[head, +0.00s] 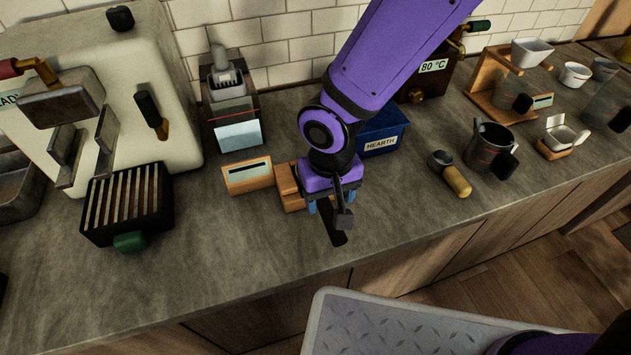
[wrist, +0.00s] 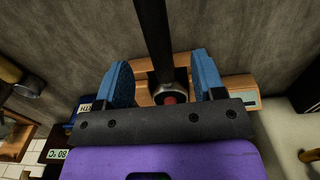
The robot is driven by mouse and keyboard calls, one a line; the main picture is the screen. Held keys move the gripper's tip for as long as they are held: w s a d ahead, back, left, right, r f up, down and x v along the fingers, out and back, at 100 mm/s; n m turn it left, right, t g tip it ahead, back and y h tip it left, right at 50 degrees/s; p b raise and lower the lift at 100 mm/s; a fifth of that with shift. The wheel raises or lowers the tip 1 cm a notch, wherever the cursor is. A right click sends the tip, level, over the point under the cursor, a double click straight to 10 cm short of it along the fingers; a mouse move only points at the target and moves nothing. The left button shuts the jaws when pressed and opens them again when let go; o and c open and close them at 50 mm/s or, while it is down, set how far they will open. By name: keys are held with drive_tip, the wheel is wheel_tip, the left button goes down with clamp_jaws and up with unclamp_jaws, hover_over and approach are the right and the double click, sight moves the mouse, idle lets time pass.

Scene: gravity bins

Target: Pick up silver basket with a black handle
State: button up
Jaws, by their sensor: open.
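The black handle (head: 331,226) shows in the head view below my gripper, pointing toward the front of the counter. In the wrist view the handle (wrist: 153,40) runs up from a round silver part (wrist: 168,90) with a reddish centre, which I take as the silver basket's end. The rest of the basket is hidden behind my gripper. My gripper (wrist: 163,72) is open, with one blue finger on each side of the handle and silver part. It also shows in the head view (head: 335,204). I cannot tell whether the fingers touch them.
A wooden block (head: 288,188) stands beside my gripper, with a wooden card holder (head: 247,175) to its left. A blue HEARTH box (head: 383,132) is behind. The front counter is clear.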

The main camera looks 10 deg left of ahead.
sight(328, 210)
drive_tip(key=shift+w+f, duration=0.15)
drive_tip(key=shift+f, duration=2.6)
drive_tip(key=shift+c, duration=0.3)
drive_tip(key=c, duration=1.1)
clamp_jaws()
drive_tip(key=shift+r, duration=0.15)
